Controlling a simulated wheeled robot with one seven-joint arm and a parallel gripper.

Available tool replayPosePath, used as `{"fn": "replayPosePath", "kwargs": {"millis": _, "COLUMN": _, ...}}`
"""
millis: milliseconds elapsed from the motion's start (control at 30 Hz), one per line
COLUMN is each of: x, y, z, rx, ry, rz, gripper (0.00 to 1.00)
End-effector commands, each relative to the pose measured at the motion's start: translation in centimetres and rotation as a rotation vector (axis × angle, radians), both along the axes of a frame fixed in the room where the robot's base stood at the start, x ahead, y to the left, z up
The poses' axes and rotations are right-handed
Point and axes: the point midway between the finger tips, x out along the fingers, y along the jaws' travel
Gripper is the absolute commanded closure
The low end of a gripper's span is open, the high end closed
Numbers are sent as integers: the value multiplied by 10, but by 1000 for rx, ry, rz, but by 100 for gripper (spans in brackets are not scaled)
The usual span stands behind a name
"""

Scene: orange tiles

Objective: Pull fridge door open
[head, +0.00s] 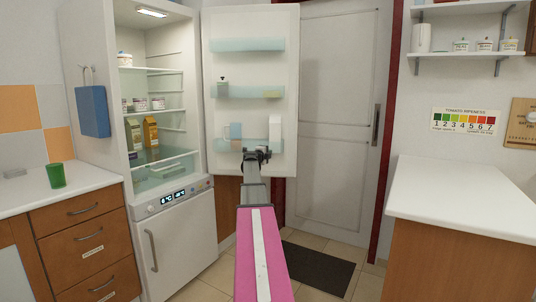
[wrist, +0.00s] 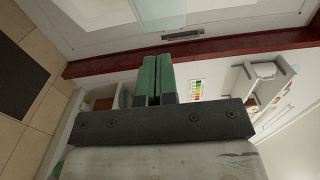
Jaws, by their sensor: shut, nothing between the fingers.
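The fridge (head: 97,120) stands at the left of the head view with its upper compartment lit and open to view. Its white door (head: 250,125) is swung wide open to the right, showing its inner side with several door shelves. My gripper (head: 257,154) is in front of the lower part of the open door in the head view; I cannot tell whether it touches it. In the wrist view my gripper (wrist: 157,80) has its green fingers together with nothing between them. The door's outer face and handle are hidden in the head view.
A lower fridge door (head: 182,245) with a grey handle is closed. A counter with a green cup (head: 56,175) is at the left, and a white worktop (head: 470,197) at the right. A grey room door (head: 335,130) and dark floor mat (head: 318,269) lie behind my arm.

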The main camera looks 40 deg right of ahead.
Motion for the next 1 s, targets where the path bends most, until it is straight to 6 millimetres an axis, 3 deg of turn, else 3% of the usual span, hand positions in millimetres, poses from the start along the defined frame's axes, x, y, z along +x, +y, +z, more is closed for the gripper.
{"fn": "replayPosePath", "kwargs": {"millis": 600, "x": -87, "y": 72, "z": 0, "rx": 0, "ry": 0, "rz": 4, "gripper": 100}}
{"fn": "replayPosePath", "kwargs": {"millis": 800, "x": -96, "y": 79, "z": 0, "rx": 0, "ry": 0, "rz": 4, "gripper": 100}}
{"fn": "replayPosePath", "kwargs": {"millis": 1000, "x": -91, "y": 88, "z": -3, "rx": -18, "ry": 13, "rz": 34, "gripper": 100}}
